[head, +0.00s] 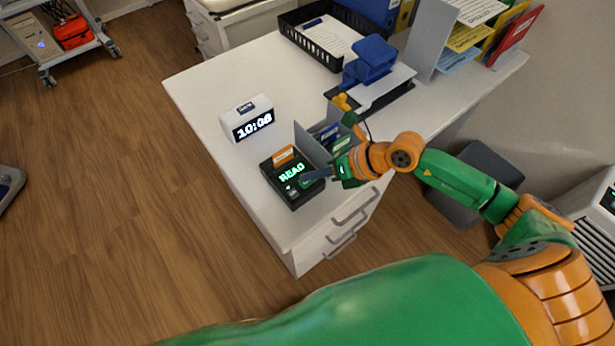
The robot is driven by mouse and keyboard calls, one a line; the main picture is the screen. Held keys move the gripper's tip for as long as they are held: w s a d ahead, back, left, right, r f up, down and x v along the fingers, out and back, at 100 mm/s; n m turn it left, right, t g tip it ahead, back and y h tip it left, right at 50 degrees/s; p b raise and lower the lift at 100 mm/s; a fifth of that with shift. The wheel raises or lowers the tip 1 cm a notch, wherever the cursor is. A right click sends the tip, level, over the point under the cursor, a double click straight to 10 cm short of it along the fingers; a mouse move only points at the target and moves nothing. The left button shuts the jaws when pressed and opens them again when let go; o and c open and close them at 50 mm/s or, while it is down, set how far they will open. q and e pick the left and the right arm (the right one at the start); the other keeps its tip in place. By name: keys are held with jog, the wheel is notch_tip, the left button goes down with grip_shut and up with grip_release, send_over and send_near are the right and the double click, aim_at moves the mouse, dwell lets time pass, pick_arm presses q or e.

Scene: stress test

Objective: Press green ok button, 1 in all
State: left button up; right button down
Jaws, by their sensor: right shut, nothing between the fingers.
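A black terminal (276,181) with a lit green display that seems to say "READ" sits near the front edge of the white desk. An orange card sticks up at its back. A small green patch, apparently the green ok button (308,183), shows at the terminal's right side, partly covered by my fingers. My right gripper (305,177) reaches in from the right, shut and empty, with its dark fingertips over the terminal beside the green patch. I cannot tell whether they touch it. My left gripper is out of view.
A grey holder with cards (328,133) stands just behind my right gripper. A white clock (246,117) reading 10:08 is at the back left. A black tray (290,28), a blue object (370,60) and folders fill the rear. The desk's left part (205,80) is clear.

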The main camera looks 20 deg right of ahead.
aim_at(312, 182)
jog(key=shift+r+p, duration=0.75)
jog(key=shift+p, duration=0.05)
jog(key=shift+r, duration=0.15)
notch_tip(312, 182, up, 5)
jog(key=p, duration=0.5)
dwell(0.4)
